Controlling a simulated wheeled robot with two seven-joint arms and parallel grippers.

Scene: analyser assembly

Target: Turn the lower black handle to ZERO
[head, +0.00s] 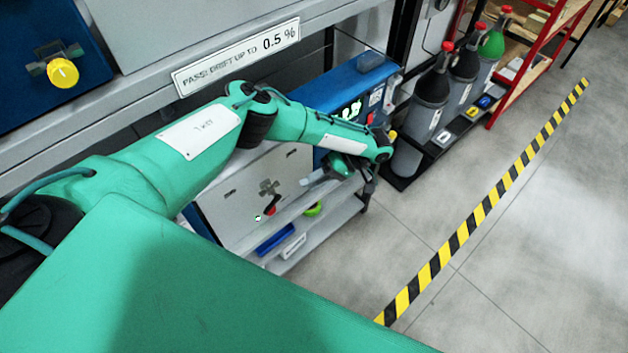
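My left arm reaches in from the left, and its gripper (368,182) is at the front right of the blue analyser (344,84) with a green lit display. The fingers are small and dark against the shelf edge, so I cannot tell whether they are open or shut, or whether they touch anything. I cannot make out the lower black handle; the forearm and wrist cover part of the analyser's front. A small valve-like fitting (268,188) is on the grey panel (235,200) below the arm. My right gripper is not in view.
A sign (236,56) reads "PASS: DRIFT UP TO 0.5 %". A yellow knob (62,73) is on a blue unit at upper left. Several gas cylinders (432,88) stand right of the analyser. A yellow-black floor stripe (490,198) crosses clear floor.

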